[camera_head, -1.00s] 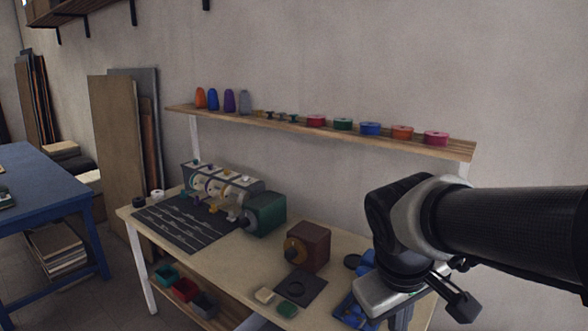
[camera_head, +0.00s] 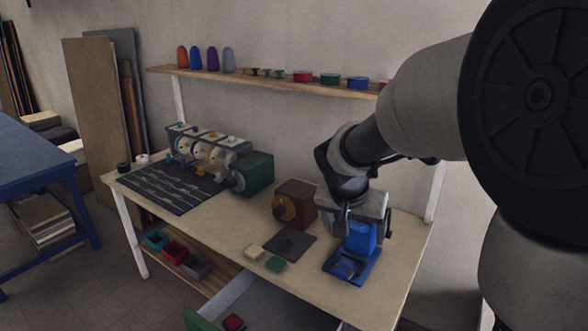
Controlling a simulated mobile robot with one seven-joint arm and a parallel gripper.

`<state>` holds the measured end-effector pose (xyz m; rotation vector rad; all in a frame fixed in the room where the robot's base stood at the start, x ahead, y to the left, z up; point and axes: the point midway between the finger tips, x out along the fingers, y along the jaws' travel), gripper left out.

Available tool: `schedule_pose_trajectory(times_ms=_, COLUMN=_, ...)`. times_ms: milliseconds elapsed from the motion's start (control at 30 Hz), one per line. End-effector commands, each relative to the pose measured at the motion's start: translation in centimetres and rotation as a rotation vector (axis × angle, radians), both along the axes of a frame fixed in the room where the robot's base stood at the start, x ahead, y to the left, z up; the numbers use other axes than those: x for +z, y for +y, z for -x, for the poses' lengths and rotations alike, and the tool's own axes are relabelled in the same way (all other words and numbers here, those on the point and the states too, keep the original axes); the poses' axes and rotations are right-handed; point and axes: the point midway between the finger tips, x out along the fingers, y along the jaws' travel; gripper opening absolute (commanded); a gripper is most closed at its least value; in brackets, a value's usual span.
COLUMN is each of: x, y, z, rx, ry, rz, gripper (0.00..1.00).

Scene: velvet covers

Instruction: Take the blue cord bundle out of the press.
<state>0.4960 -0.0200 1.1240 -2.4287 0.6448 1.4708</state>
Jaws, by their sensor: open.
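The blue press (camera_head: 367,268) stands at the right end of the worktable, with an upright blue block on a flat base. A small, darker blue shape (camera_head: 345,268) lies on that base at the front; it may be the cord bundle, but it is too small to tell. My gripper (camera_head: 357,226) is right above the press, pointing down, with its fingers apart on either side of the upright blue block's top. It hides the top and back of the press. I cannot tell whether the fingers touch it.
A brown box with an orange dial (camera_head: 296,203) stands left of the press. A wall shelf (camera_head: 270,78) holds spools behind.

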Motion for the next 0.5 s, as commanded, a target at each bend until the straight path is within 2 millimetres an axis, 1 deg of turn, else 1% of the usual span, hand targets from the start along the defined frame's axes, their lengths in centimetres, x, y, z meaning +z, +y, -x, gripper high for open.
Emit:
schedule_pose_trajectory(times_ms=33, x=-3.3, y=0.5, z=-2.0, rx=-0.025, ry=0.004, rz=0.005, gripper=0.78)
schedule_pose_trajectory(times_ms=100, x=-6.2, y=1.0, z=-4.2, rx=-0.061, ry=-0.009, rz=0.004, gripper=0.78)
schedule_pose_trajectory(times_ms=200, x=-9.4, y=1.7, z=-6.5, rx=-0.098, ry=-0.026, rz=0.0, gripper=0.78)
schedule_pose_trajectory(times_ms=300, x=-11.3, y=2.2, z=-7.8, rx=-0.119, ry=-0.037, rz=-0.005, gripper=0.78)
schedule_pose_trajectory(times_ms=400, x=-12.3, y=2.3, z=-8.4, rx=-0.13, ry=-0.042, rz=-0.008, gripper=0.78)
schedule_pose_trajectory(times_ms=500, x=-13.5, y=1.9, z=-8.9, rx=-0.133, ry=-0.041, rz=-0.008, gripper=0.78)
